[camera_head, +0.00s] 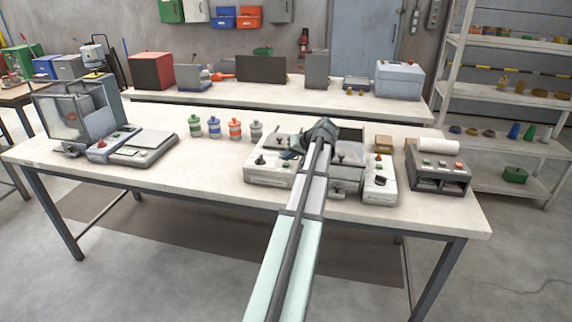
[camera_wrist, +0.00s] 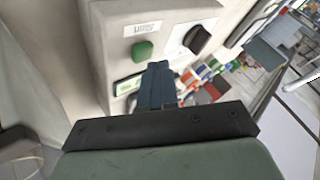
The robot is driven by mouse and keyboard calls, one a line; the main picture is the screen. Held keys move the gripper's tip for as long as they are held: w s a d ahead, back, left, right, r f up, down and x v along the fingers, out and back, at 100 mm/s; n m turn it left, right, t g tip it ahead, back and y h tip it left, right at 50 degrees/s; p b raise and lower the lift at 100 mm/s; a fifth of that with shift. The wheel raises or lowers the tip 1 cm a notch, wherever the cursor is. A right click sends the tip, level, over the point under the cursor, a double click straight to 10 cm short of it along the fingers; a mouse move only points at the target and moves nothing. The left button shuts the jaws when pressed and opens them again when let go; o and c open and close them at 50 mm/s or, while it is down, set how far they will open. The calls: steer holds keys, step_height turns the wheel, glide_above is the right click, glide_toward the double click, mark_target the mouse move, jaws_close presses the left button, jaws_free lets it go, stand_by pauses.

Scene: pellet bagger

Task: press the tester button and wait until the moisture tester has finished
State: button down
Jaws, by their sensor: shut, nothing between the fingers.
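In the wrist view a pale control panel (camera_wrist: 115,40) carries a green button (camera_wrist: 142,50) under a small label, with a black knob (camera_wrist: 197,40) to its right. A small greenish display (camera_wrist: 127,86) is partly hidden behind my fingers. My gripper (camera_wrist: 158,68) is shut and empty, its tips just below and right of the green button in the picture. I cannot tell whether they touch the panel. In the head view my gripper (camera_head: 296,143) is over the white bench device (camera_head: 268,176), and my arm hides part of it. No readable tester result shows.
Several small jars (camera_head: 235,129) stand left of the device. A flat scale (camera_head: 135,150) and a clear-walled machine (camera_head: 68,115) are farther left. A dark printer-like unit (camera_head: 437,175) with a paper roll stands right. The table front (camera_head: 190,178) is clear.

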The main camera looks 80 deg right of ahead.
mark_target(288, 164)
steer(key=shift+r, duration=0.3)
steer(key=shift+r, duration=2.5)
